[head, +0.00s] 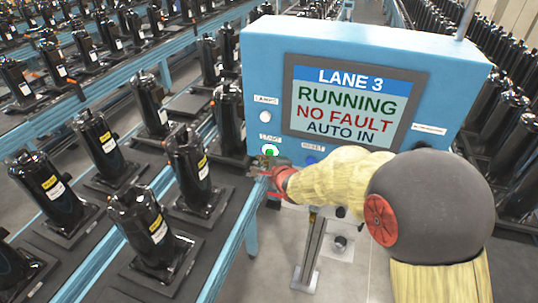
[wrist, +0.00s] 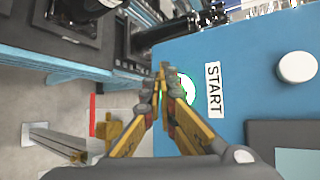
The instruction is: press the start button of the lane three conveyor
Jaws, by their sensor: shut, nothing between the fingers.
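The blue control panel (head: 370,45) of lane 3 stands ahead, with a screen (head: 345,110) reading "LANE 3, RUNNING, NO FAULT, AUTO IN". The start button (head: 269,150), pale with a green rim, sits under the label START at the panel's lower left. My gripper (head: 262,165) is shut and empty just below it. In the wrist view the closed fingertips (wrist: 162,72) lie beside the start button (wrist: 188,88), and one finger hides part of it. I cannot tell whether they touch it. The START label (wrist: 213,88) is clear of the fingers.
A white lamp (head: 266,116) is above the start button, and a blue reset button (head: 311,160) is to its right. Conveyors with black compressors (head: 193,165) run close along the panel's left side. More compressors (head: 508,115) stand behind at right.

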